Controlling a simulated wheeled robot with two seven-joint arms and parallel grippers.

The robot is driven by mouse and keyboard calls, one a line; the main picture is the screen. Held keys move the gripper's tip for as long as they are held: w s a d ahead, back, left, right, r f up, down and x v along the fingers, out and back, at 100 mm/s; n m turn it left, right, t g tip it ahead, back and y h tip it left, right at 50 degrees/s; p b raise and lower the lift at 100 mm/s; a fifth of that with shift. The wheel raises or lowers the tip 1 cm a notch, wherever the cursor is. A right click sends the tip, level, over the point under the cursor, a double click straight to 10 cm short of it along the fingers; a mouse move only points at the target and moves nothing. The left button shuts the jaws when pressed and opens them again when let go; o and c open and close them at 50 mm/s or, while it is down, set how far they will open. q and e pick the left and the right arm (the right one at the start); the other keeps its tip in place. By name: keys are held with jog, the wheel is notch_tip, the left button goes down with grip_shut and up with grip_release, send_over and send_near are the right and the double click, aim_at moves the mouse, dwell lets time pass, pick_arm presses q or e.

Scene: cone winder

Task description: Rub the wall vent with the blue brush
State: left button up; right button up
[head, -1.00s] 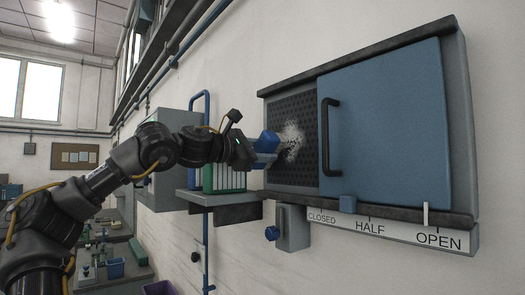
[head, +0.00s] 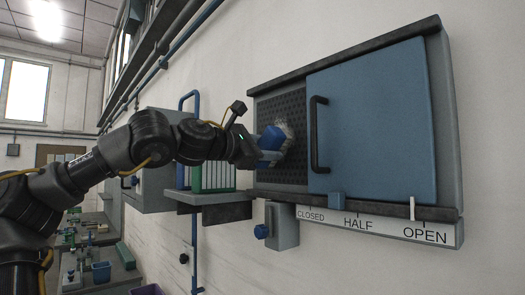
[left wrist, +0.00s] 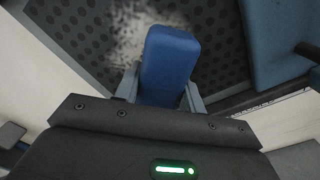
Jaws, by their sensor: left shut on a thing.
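The wall vent (head: 282,108) has a dark perforated grille on the left and a blue sliding door with a black handle on the right. A pale dusty patch (left wrist: 135,30) lies on the grille. My left gripper (head: 266,156) is shut on the blue brush (head: 272,138) and holds it up at the grille, over the pale patch. In the left wrist view the brush's blue back (left wrist: 168,62) sits between the fingers and hides its bristles, so contact cannot be told. My right gripper is not in view.
A small grey box with a blue knob (head: 262,232) hangs below. A shelf (head: 215,197) with green and white items is left of the vent.

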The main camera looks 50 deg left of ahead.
pick_arm(q)
jog(key=shift+d+r, duration=0.1)
jog(key=shift+d, duration=1.05)
jog(key=shift+d+b, duration=0.35)
jog(key=shift+d, duration=0.25)
jog(key=shift+w+d, duration=0.1)
jog(key=shift+d, duration=1.25)
jog(key=shift+r+p, duration=0.45)
jog(key=shift+r, duration=0.45)
jog(key=shift+a+f, duration=0.1)
jog(key=shift+a, duration=2.05)
